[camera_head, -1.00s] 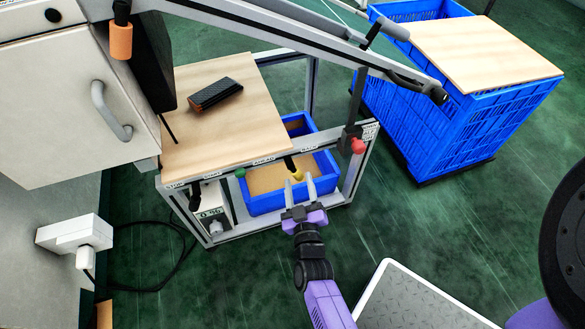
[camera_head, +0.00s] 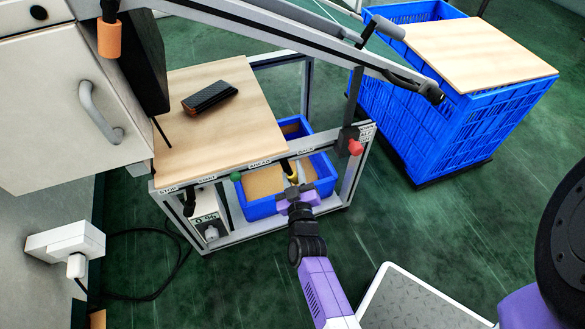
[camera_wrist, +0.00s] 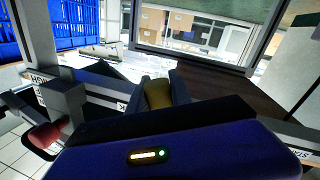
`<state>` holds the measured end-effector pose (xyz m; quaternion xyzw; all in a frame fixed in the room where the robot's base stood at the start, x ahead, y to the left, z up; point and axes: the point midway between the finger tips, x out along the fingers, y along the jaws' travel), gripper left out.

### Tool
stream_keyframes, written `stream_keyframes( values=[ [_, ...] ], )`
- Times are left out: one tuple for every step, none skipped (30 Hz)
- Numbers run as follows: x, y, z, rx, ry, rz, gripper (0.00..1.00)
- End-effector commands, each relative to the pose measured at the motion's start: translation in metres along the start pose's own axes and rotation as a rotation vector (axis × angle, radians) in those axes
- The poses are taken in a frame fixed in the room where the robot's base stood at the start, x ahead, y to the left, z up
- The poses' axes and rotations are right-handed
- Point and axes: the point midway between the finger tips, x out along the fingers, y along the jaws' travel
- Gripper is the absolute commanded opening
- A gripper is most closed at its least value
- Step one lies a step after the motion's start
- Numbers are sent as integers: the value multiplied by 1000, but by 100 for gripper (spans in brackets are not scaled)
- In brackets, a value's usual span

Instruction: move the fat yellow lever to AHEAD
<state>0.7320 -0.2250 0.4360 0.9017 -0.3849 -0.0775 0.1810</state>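The fat yellow lever (camera_head: 293,174) sits at the front rail of the wood-topped cart, to the right of the AHEAD label (camera_head: 260,163). My gripper (camera_head: 292,185) is at the lever, with its purple body just below and in front of it. In the wrist view the yellow lever (camera_wrist: 158,93) stands between the two grey fingers of my gripper (camera_wrist: 163,88). The fingers lie close along both its sides with no clear gap, but whether they press on it cannot be told. The fingertips are largely hidden in the head view.
A green knob (camera_head: 236,176) is left of the lever, and a red knob (camera_head: 355,147) is to its right on the cart post. A blue bin (camera_head: 262,209) sits below the rail. A dark brush-like block (camera_head: 211,96) lies on the wooden top (camera_head: 222,135).

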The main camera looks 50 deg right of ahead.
Motion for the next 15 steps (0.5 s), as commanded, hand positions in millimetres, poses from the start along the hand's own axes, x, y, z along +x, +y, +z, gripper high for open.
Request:
stream_keyframes(
  values=[
    [0,0,0,0,0,0,4],
    [0,0,0,0,0,0,0],
    [0,0,0,0,0,0,0],
    [0,0,0,0,0,0,0],
    [0,0,0,0,0,0,0],
    [0,0,0,1,0,0,0],
    [0,0,0,2,0,0,0],
    [0,0,0,5,-1,0,0],
    [0,0,0,10,-2,-1,0],
    [0,-1,0,15,-3,-1,0],
    [0,-1,0,21,-4,-2,0],
    [-1,-2,-1,31,-6,-3,0],
    [-1,-2,-1,41,-8,-4,0],
    [-1,-2,-1,52,-10,-5,0],
    [-1,-3,-1,71,-13,-6,0]
  ],
)
